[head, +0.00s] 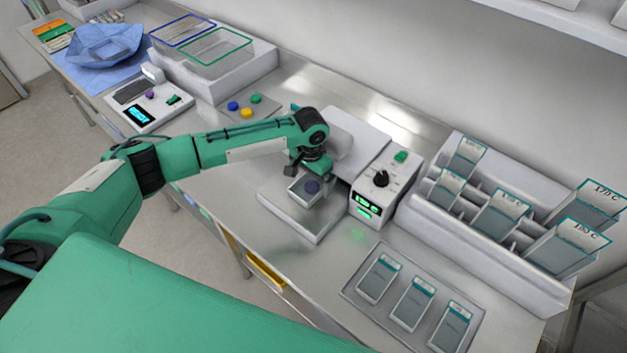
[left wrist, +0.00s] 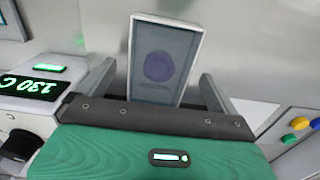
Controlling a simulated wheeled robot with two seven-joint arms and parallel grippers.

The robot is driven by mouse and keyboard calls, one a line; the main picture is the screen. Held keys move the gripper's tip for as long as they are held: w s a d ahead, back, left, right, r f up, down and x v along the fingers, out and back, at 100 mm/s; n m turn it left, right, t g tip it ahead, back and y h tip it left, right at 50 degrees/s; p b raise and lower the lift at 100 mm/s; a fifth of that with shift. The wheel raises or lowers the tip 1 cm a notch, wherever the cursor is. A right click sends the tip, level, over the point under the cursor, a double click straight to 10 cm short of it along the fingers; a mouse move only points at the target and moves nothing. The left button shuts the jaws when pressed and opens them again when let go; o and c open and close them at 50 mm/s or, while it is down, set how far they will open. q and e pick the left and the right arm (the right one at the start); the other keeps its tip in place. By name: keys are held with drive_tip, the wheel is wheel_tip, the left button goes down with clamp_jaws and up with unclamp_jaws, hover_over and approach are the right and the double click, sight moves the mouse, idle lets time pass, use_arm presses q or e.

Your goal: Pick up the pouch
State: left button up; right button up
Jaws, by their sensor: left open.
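A small grey pouch (head: 305,191) with a pale edge and a round purple piece showing in it is at the raised metal plate (head: 291,225) in front of the sealer (head: 371,190). My left gripper (head: 309,172) is at the pouch, pointing down. In the left wrist view the pouch (left wrist: 162,62) lies between the two spread fingers of my left gripper (left wrist: 157,88), with a gap on each side. The gripper is open, and its palm hides the pouch's near end. My right gripper is not in view.
A rack (head: 500,241) of labelled pouches stands right of the sealer. A tray (head: 369,309) with three flat pouches lies at the front right. Coloured discs (head: 246,113), a scale (head: 142,106) and wire-rimmed baskets (head: 218,48) are to the left.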

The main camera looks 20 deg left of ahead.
use_arm(q)
drive_tip(key=shift+f, duration=0.9)
drive_tip(key=c, duration=1)
drive_tip(key=shift+c, duration=0.2)
